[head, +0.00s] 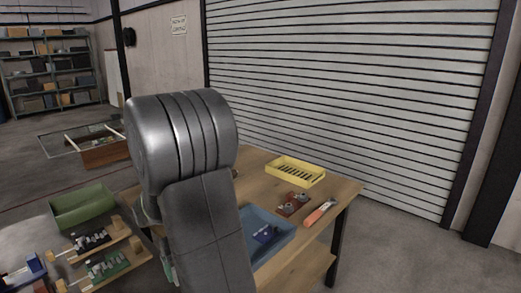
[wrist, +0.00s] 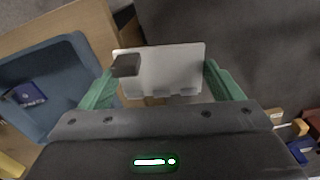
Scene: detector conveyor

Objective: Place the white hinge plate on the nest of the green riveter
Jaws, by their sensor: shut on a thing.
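The white hinge plate (wrist: 178,72) is held between the two green fingers of my gripper (wrist: 162,85) in the wrist view. A dark block covers the plate's left corner. In the head view my arm hides the plate and most of my gripper. What looks like the green riveter (head: 108,266), a green body on a wooden base with light handles, is at the lower left of the head view. Its nest is too small to make out there.
A blue tray (head: 281,238) holding a dark blue part, a yellow crate (head: 295,168), a red item with metal parts (head: 292,204) and an orange-handled tool (head: 319,212) are on the wooden table. A green bin (head: 82,205) and other fixtures are at the lower left.

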